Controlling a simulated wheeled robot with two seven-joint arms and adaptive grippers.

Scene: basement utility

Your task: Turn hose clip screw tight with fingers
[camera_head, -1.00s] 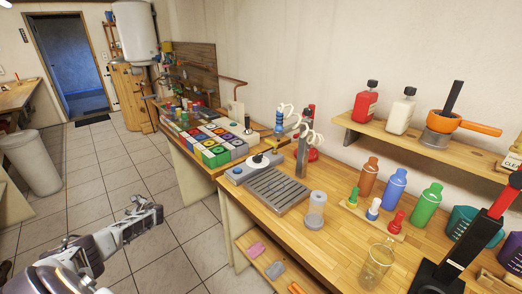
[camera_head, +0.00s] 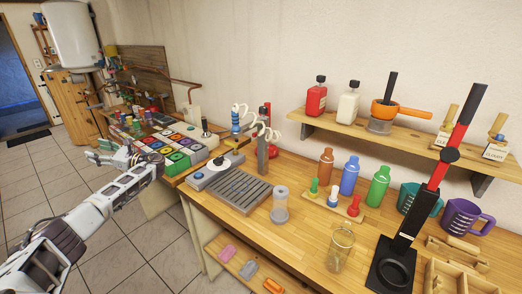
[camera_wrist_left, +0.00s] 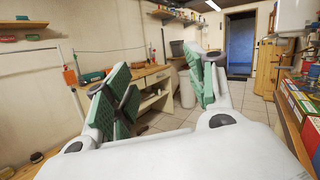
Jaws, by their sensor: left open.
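I cannot make out a hose clip or its screw in either view. My left gripper (camera_head: 103,152) is open and empty, held in the air beside the far part of the workbench, left of the colored bins (camera_head: 168,150). In the left wrist view its green-padded fingers (camera_wrist_left: 160,86) are spread apart with nothing between them. A copper-colored pipe (camera_head: 170,84) runs along the wall at the back of the bench; small fittings near it are too small to tell. My right gripper is not in view.
A white tank (camera_head: 70,35) hangs at the back left. The tiled floor (camera_head: 40,190) at left is free.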

